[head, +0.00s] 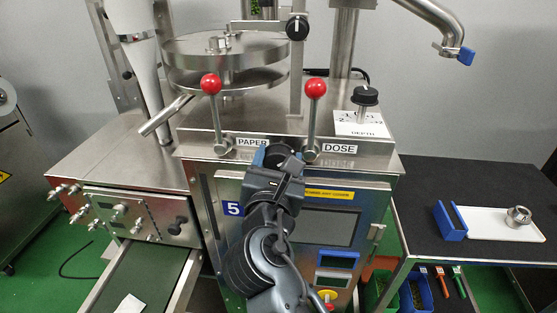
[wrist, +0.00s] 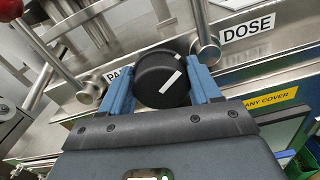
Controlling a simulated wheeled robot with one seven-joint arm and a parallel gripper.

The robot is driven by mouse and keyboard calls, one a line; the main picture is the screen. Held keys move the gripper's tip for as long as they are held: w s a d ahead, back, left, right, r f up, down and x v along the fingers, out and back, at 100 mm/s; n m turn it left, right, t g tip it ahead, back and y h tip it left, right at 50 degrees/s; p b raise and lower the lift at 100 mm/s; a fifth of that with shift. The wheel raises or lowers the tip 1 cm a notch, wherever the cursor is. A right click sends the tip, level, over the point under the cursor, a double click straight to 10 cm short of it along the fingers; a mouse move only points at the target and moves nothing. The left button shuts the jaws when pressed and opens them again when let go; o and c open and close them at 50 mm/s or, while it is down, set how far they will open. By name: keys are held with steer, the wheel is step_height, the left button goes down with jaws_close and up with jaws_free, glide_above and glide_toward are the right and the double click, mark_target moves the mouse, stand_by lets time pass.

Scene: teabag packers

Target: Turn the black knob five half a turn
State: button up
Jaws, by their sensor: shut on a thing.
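A round black knob (wrist: 160,80) with a white pointer line sits on the machine's steel front in the wrist view. It lies between the two blue fingers of my gripper (wrist: 162,87), which are shut on its sides. The white line slants toward the upper right in that view. In the head view my gripper (head: 275,158) is at the machine front, just below and between the PAPER and DOSE labels, and mostly hides the knob. A blue "5" plate (head: 232,208) shows left of my arm.
Two red-balled levers (head: 210,84) (head: 315,89) stand close above my gripper. Other black knobs are on the upright post (head: 297,28), by the DEPTH card (head: 366,95) and on the left panel (head: 178,226). A dark side table (head: 480,185) holds a white tray (head: 490,223).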

steer(key=m, duration=0.3)
steer(key=shift+d+m+b, duration=0.1)
steer(key=shift+m+b, duration=0.25)
steer(key=shift+m, duration=0.05)
steer(key=shift+f+m+b, duration=0.1)
steer(key=shift+m+b, duration=0.35)
steer(key=shift+m, duration=1.05)
